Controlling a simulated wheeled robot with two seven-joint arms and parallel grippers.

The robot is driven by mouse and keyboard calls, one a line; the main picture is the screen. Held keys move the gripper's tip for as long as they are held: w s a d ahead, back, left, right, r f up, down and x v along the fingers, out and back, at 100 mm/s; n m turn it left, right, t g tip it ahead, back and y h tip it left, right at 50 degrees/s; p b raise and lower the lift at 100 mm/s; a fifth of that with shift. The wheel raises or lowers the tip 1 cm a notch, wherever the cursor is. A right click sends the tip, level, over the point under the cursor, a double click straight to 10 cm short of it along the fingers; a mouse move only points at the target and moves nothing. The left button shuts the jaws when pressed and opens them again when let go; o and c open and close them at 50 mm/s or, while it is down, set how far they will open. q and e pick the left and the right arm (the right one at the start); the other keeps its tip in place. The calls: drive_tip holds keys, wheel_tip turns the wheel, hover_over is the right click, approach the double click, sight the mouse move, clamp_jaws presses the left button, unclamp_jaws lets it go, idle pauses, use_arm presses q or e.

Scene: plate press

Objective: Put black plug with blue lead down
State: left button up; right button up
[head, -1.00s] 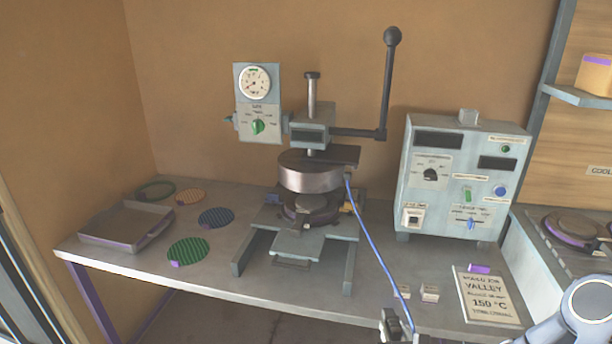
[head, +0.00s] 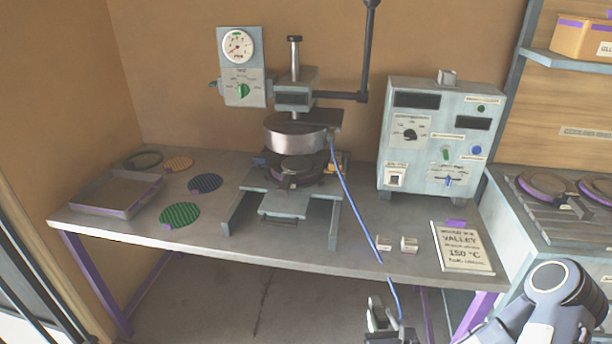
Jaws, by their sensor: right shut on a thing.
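The blue lead (head: 352,204) runs from the heated press head down across the bench and over its front edge to my right gripper (head: 380,308). My right gripper is at the bottom of the head view, in front of the bench edge, and is shut on the black plug. The plug is mostly hidden by the fingers, and its exact outline is too small to tell. My left gripper is not in view.
The press (head: 296,132) stands mid-bench, with the control box (head: 440,140) to its right. A tray (head: 118,194) and several round discs lie at left.

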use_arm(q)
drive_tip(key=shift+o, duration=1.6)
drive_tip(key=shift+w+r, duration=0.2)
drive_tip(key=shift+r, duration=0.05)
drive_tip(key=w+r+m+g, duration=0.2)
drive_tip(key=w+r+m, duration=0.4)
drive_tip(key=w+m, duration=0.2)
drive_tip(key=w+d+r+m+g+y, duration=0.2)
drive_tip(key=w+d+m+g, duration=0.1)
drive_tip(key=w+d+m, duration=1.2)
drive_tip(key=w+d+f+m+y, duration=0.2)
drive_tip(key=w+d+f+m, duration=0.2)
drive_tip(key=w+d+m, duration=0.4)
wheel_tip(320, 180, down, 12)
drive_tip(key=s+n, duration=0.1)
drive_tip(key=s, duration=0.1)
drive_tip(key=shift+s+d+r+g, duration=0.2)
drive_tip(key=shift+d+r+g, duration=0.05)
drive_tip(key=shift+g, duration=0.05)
use_arm(e)
drive_tip(key=w+a+r+n+g+y, duration=0.1)
drive_tip(key=w+a+r+n+y, duration=0.1)
drive_tip(key=a+r+n+y, duration=0.2)
drive_tip(key=w+a+r+n+g+y, duration=0.2)
drive_tip(key=a+r+n+y, duration=0.2)
drive_tip(key=a, duration=0.6)
wheel_tip(320, 180, up, 2)
drive_tip(key=shift+a+g+y, duration=0.3)
drive_tip(key=shift+a+y, duration=0.1)
drive_tip(key=shift+y, duration=0.4)
